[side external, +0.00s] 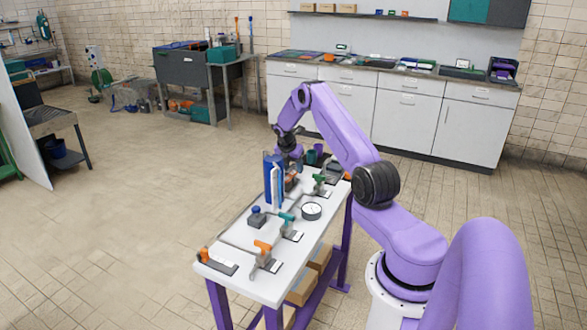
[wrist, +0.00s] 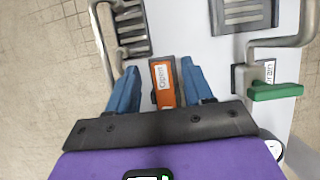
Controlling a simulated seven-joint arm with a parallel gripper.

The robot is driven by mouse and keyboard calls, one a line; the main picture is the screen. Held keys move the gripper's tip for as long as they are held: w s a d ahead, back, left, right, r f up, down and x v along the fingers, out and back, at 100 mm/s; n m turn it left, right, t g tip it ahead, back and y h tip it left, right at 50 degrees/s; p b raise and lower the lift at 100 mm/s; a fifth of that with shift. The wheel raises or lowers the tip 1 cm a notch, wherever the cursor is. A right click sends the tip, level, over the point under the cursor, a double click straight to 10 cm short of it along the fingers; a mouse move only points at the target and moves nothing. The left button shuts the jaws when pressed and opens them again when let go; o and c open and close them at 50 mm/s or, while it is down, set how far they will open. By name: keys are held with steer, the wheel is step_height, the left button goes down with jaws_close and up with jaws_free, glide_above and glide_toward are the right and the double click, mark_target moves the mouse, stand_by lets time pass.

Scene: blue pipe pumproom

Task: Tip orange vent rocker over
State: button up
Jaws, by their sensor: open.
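The orange vent rocker (wrist: 166,94) lies between my fingers in the wrist view, with a white label reading "Open" on its face. My gripper (wrist: 159,72) is open, with one blue finger on each side of the rocker. Gaps show between the rocker and both fingers, and I see no clear contact. The rocker's near end is partly hidden by my gripper's dark crossbar. In the side external view my gripper (side external: 291,160) is low over the far part of the white bench (side external: 230,262), pointing down. An orange part (side external: 291,180) shows below it, too small to read its tilt.
A green handle (wrist: 275,92) with a "Drain" label stands on the right in the wrist view. Grey pipes and slotted grey blocks lie ahead. On the bench are a blue upright panel (side external: 268,180), a teal-handled valve (side external: 287,218), an orange-handled valve (side external: 263,247) and a round gauge (side external: 312,210).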

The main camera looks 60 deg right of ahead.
steer(key=shift+d+f, duration=0.2)
steer(key=shift+f, duration=0.3)
jaws_close()
steer(key=shift+s+a+r+h, duration=0.1)
steer(key=shift+a+r+h, duration=0.1)
steer(key=shift+h, duration=0.6)
jaws_free()
